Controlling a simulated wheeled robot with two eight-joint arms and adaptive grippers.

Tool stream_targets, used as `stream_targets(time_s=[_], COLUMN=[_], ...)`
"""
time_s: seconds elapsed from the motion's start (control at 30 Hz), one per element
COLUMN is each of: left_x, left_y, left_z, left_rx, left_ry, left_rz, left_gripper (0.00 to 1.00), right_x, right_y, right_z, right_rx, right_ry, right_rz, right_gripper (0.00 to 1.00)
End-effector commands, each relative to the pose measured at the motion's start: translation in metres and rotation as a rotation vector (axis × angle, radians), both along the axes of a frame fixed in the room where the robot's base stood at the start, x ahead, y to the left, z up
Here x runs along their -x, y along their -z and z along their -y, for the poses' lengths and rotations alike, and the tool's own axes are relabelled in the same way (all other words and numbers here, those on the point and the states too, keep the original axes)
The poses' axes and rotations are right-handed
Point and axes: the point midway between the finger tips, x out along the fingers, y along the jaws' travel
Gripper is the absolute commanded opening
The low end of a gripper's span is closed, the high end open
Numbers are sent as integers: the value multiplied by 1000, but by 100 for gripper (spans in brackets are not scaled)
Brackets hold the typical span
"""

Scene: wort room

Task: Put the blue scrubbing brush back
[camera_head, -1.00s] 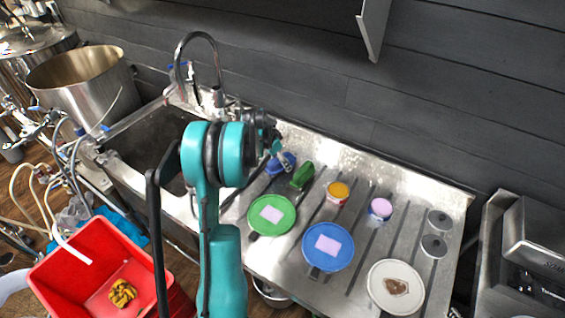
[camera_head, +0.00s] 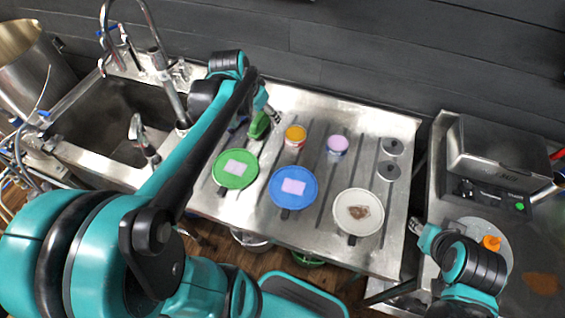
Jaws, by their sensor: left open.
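The blue scrubbing brush (camera_head: 238,122) lies on the steel drainboard (camera_head: 319,218) beside the sink. Only a bit of blue shows, as my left forearm covers most of it. A green brush (camera_head: 260,125) lies just to its right. My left gripper (camera_head: 270,112) is open, above the drainboard's back left part and close to the green brush. From this angle I cannot tell whether it touches anything. My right gripper (camera_head: 419,229) is at the lower right, beyond the drainboard's right edge; its jaws are too small to read.
Green (camera_head: 222,181), blue (camera_head: 280,202) and white (camera_head: 344,222) round pieces lie along the front of the drainboard. An orange-topped tub (camera_head: 295,135) and a pink-topped tub (camera_head: 338,145) stand behind them. The sink (camera_head: 98,130) and tap (camera_head: 160,62) are left.

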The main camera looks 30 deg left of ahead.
Motion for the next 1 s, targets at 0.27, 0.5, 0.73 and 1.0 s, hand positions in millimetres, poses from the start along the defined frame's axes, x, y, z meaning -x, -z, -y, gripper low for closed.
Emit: stream_targets(time_s=[0.27, 0.5, 0.73, 1.0], left_x=[89, 128, 132, 132], left_y=[1, 18, 20, 25], left_z=[105, 135, 138, 138], left_rx=[17, 53, 60, 60], left_ry=[-78, -115, -123, -123], left_rz=[111, 176, 186, 185], left_gripper=[66, 66, 66, 66], right_x=[0, 0, 0, 0], right_y=[0, 0, 0, 5], right_z=[0, 0, 0, 0], right_rx=[0, 0, 0, 0], right_ry=[0, 0, 0, 0], right_rz=[0, 0, 0, 0], right_gripper=[40, 40, 40, 40])
